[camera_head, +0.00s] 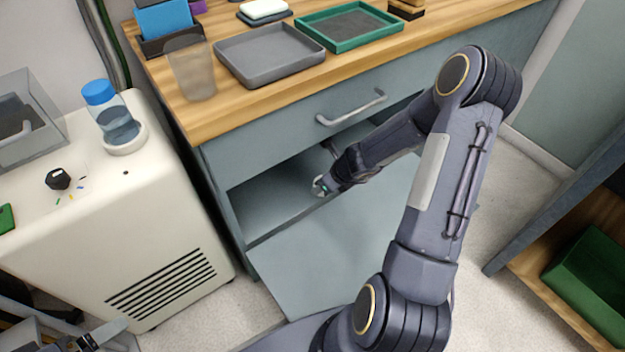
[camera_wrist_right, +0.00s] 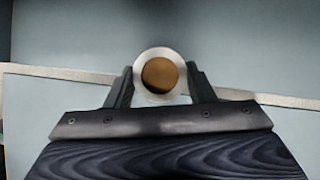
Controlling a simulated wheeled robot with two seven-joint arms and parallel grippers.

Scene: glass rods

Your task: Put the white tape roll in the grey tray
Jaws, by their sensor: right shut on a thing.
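The white tape roll (camera_wrist_right: 160,53), a white ring around a brown core, is held between the two fingers of my right gripper (camera_wrist_right: 162,80) in the right wrist view. In the head view, my right gripper (camera_head: 324,187) is at the open lower compartment of the grey cabinet, with a small pale part of the roll (camera_head: 317,184) at its tip. The grey tray (camera_head: 268,72) lies on the wooden countertop, above and left of this gripper, and looks empty. Part of my left gripper (camera_head: 100,335) shows at the bottom left; its jaws are unclear.
A flap-like grey panel (camera_head: 340,240) lies open below the compartment (camera_head: 265,195). A drawer handle (camera_head: 352,108) juts out above. A clear cup (camera_head: 191,70) stands left of the tray, a green tray (camera_head: 349,42) right of it. A blue-capped bottle (camera_head: 110,112) stands on the white unit.

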